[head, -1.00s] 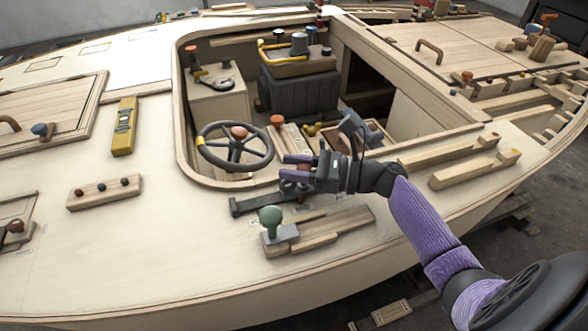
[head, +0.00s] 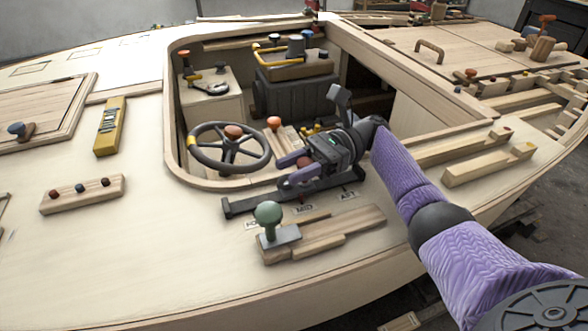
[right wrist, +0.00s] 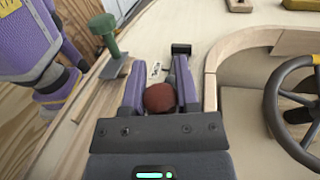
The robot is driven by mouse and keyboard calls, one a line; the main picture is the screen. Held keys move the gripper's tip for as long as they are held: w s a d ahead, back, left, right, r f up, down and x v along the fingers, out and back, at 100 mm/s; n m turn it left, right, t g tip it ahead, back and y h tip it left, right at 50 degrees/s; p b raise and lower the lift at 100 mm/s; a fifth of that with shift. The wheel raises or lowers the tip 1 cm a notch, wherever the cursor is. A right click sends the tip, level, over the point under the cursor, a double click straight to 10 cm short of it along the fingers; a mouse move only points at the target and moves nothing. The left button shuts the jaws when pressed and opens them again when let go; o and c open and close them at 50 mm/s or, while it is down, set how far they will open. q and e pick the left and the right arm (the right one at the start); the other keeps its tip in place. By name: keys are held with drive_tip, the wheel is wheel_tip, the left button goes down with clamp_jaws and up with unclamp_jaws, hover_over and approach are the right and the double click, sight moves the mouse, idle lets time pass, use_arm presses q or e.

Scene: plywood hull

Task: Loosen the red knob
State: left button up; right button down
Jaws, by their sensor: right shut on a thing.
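The red knob (right wrist: 160,98) is dark red and round. It sits between the two purple fingers of my right gripper (right wrist: 158,85) in the right wrist view, and the fingers are closed on its sides. In the head view, my right gripper (head: 290,168) is low over the black bar (head: 240,206), and the fingers hide most of the knob. The bar lies flat on the deck with small printed labels in front of it, such as MID (head: 304,208). My left gripper shows in neither view; a purple arm part of mine is at the left of the right wrist view.
A green-knobbed lever (head: 268,215) on a wooden block stands close in front of the bar. Behind are the cockpit opening and a steering wheel (head: 228,165). A yellow level (head: 110,126) and a three-knob block (head: 82,194) lie left. Open deck is between.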

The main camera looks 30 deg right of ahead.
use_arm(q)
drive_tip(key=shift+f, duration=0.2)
use_arm(e)
drive_tip(key=shift+s+f+g, duration=0.1)
drive_tip(key=shift+f+g, duration=0.05)
drive_tip(key=shift+g, duration=0.35)
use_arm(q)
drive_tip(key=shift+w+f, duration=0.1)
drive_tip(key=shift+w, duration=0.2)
use_arm(e)
drive_tip(key=shift+c, duration=1.8)
unclamp_jaws()
drive_tip(key=shift+r+n, duration=0.2)
drive_tip(key=shift+n, duration=0.1)
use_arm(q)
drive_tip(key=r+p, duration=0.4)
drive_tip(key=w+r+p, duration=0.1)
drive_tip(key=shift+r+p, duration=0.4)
use_arm(e)
wheel_tip(320, 180, up, 10)
drive_tip(key=shift+f, duration=0.15)
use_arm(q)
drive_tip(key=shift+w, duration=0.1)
